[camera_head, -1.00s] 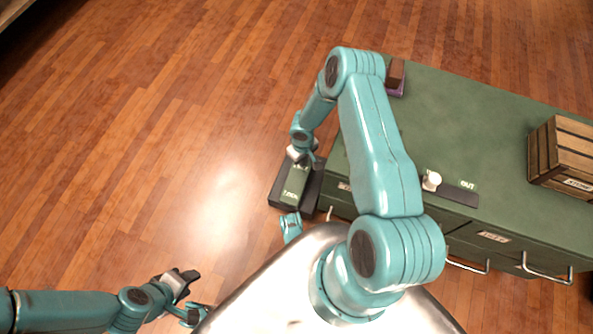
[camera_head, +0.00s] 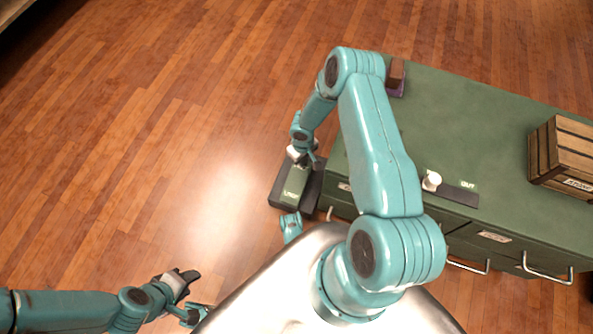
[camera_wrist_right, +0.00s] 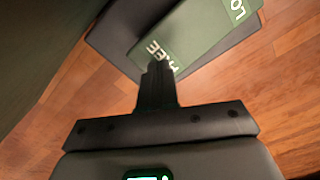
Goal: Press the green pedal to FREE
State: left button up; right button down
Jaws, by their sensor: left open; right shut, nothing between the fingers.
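The green pedal (camera_head: 294,190) sits in a dark base on the floor, beside the left end of the green counter. In the right wrist view the pedal (camera_wrist_right: 195,35) shows the word FREE at its near end and part of another word, starting LO, at the far end. My right gripper (camera_head: 316,163) is shut and empty at the FREE end. Its fingertips (camera_wrist_right: 158,66) overlap the edge of the FREE lettering; whether they touch the pedal is hard to tell. My left gripper (camera_head: 194,293) is open and empty over the floor at lower left, away from the pedal.
The green counter (camera_head: 460,115) with drawer handles stands right of the pedal. On it are a wooden crate (camera_head: 565,155), a white knob-like object (camera_head: 431,181) and a brown block (camera_head: 396,72). The wooden floor (camera_head: 170,130) to the left is clear.

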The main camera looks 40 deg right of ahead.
jog(key=shift+f, duration=0.15)
dwell(0.4)
jog(key=shift+f+b, duration=1.35)
jog(key=shift+b, duration=0.1)
jog(key=shift+r, duration=0.1)
notch_tip(320, 180, up, 9)
jog(key=p, duration=0.5)
jog(key=shift+p, duration=0.4)
